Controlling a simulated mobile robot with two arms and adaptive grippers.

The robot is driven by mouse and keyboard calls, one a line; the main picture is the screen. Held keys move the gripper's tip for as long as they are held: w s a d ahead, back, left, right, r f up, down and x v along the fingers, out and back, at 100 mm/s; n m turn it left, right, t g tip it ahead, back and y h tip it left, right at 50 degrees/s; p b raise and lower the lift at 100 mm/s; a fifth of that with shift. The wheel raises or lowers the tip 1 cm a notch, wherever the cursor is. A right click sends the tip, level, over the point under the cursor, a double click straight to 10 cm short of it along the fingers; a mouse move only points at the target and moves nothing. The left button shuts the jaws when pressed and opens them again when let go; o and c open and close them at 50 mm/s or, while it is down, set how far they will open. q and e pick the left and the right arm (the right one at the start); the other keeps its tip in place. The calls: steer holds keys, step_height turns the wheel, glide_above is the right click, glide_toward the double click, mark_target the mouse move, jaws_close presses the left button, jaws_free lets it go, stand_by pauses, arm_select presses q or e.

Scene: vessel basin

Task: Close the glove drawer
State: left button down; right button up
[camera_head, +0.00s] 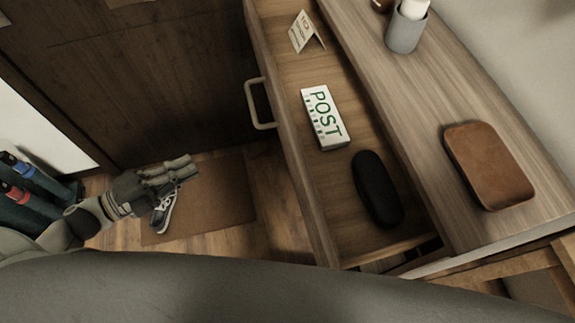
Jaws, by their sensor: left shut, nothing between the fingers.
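The wooden drawer (282,155) is pulled out from the cabinet and stands open. Its pale loop handle (252,104) is on the front panel, facing left. Inside lie a white box marked POST (324,117), a black oblong case (377,189) and a small folded card (305,32). My left gripper (188,168) is shut and empty, in the lower left. It is apart from the drawer, left of the front panel and below the handle in the picture. My right gripper is not in view.
The cabinet top (425,130) holds a brown leather item (488,164) and a grey cup (407,27) with something white in it. A shoe (164,210) is on the brown mat (225,195) on the floor. Dark bottle-like objects (30,185) stand at the left edge.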

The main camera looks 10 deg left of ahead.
arm_select(q)
steer(key=s+d+r+m+g+h, duration=0.4)
steer(key=s+d+r+m+g, duration=0.1)
steer(key=d+m, duration=0.15)
glide_toward(290, 162)
steer(key=shift+n+y, duration=0.25)
steer(key=shift+y, duration=0.05)
steer(key=x, duration=0.2)
steer(key=r+x, duration=0.1)
steer(key=x, duration=0.2)
steer(key=shift+s+d, duration=0.15)
steer(key=shift+d, duration=0.05)
steer(key=shift+p+x, duration=0.4)
steer(key=shift+x, duration=0.6)
